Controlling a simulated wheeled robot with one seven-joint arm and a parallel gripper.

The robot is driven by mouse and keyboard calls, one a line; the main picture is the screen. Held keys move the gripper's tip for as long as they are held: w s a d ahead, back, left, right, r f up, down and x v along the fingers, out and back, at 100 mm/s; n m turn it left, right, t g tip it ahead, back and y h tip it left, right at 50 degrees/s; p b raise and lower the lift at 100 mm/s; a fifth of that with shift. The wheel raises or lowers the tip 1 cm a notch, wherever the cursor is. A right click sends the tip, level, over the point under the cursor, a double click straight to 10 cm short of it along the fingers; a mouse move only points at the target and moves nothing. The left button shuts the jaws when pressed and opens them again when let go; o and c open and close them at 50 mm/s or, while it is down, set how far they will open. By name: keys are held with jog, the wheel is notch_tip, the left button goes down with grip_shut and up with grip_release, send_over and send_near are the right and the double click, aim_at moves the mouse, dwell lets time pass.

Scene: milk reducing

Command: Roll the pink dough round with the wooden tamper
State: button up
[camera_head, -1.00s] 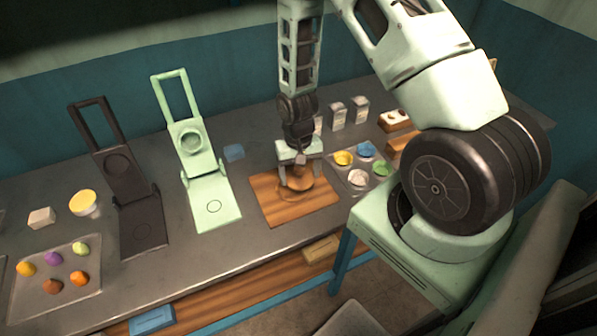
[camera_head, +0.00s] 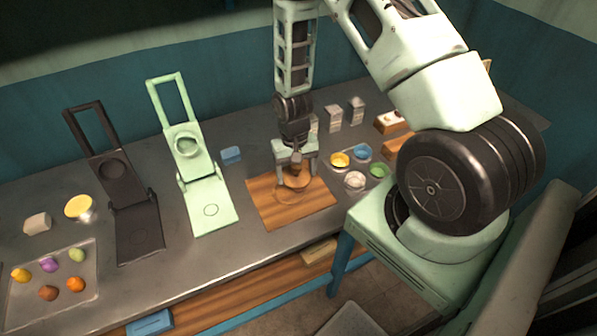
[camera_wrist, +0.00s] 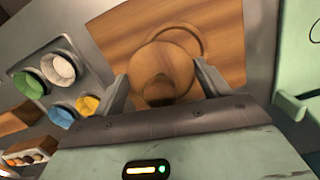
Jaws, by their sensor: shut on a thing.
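The wooden tamper (camera_head: 296,180) is over the wooden board (camera_head: 262,207), with its round base low and its handle up. In the wrist view the tamper (camera_wrist: 165,68) sits between the two fingers of my gripper (camera_wrist: 160,85). My gripper (camera_head: 296,160) is shut on the tamper above the board. A round outline (camera_wrist: 190,40) shows on the board beside the tamper base. No pink dough is clearly visible on the board; anything under the tamper is hidden.
The bowl tray (camera_wrist: 95,70) with yellow, blue and green bowls is close to the board's right. A green press (camera_head: 208,205) and a dark press (camera_head: 137,230) stand left. A tray (camera_head: 92,290) with several coloured balls is far left. Bare counter (camera_head: 250,175) lies behind the board.

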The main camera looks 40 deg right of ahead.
jog(key=shift+a, duration=0.35)
jog(key=shift+s+a, duration=0.1)
jog(key=shift+s, duration=0.05)
jog(key=shift+s+a, duration=0.1)
jog(key=shift+s+d+f, duration=0.1)
jog(key=shift+s+d, duration=0.15)
jog(key=shift+s, duration=0.2)
jog(key=shift+r+p, duration=2.85)
jog(key=shift+r, duration=1.2)
jog(key=shift+f, duration=0.1)
